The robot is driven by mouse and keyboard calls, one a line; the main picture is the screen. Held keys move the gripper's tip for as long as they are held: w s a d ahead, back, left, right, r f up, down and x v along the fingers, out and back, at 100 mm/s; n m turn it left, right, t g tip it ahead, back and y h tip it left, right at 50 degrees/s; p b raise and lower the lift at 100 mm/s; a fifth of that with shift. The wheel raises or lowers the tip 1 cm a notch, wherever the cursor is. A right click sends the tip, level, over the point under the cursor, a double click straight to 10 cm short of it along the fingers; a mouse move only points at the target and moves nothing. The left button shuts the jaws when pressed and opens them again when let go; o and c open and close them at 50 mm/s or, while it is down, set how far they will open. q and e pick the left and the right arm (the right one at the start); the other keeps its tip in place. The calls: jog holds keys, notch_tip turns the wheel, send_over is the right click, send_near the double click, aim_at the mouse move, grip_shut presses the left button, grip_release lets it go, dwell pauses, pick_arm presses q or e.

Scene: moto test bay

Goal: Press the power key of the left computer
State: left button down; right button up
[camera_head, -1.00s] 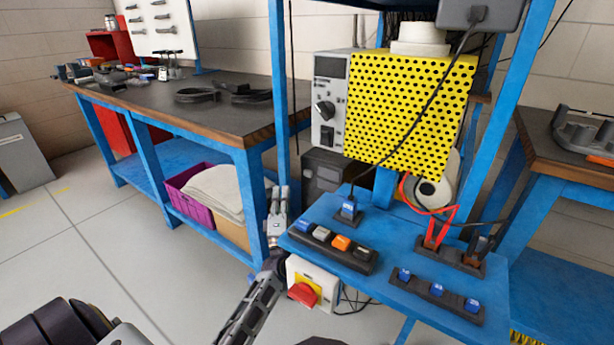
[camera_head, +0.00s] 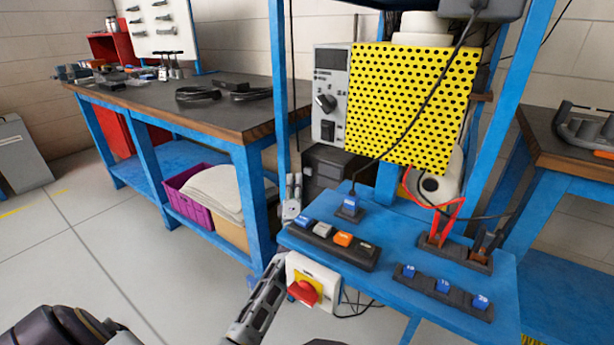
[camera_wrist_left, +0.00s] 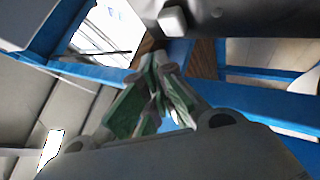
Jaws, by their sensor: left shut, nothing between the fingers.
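My left gripper (camera_head: 293,182) stands upright just left of the blue bench shelf, its fingertips near the left side of a dark box (camera_head: 325,165) under the yellow perforated unit. Its fingers (camera_wrist_left: 158,66) are shut and empty in the left wrist view. A dark grey body (camera_wrist_left: 240,22) spans the top of that view, with a small pale block (camera_wrist_left: 173,21) on it just beyond the fingertips. I cannot tell whether they touch. No thing is clearly recognisable as the left computer, and its power key cannot be made out for certain. My right gripper is out of view.
The blue shelf (camera_head: 390,285) carries a strip of coloured keys (camera_head: 333,243) and a strip with blue switches (camera_head: 443,291). Blue posts (camera_head: 278,100) and hanging cables flank the gripper. A workbench (camera_head: 200,115) stands left.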

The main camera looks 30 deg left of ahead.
pick_arm(q)
jog(key=shift+w, duration=0.85)
jog(key=shift+w+d+b, duration=0.15)
jog(key=shift+w+b, duration=0.4)
jog(key=shift+w, duration=0.35)
dwell(2.2)
jog(key=shift+s, duration=0.15)
dwell(0.3)
jog(key=shift+s+p, duration=0.5)
jog(key=shift+s, duration=0.25)
jog(key=shift+s, duration=0.1)
jog(key=s, duration=0.1)
jog(key=s+p, duration=0.1)
jog(key=s, duration=0.1)
jog(key=s+p, duration=0.1)
jog(key=shift+s+a, duration=0.3)
jog(key=shift+s, duration=0.1)
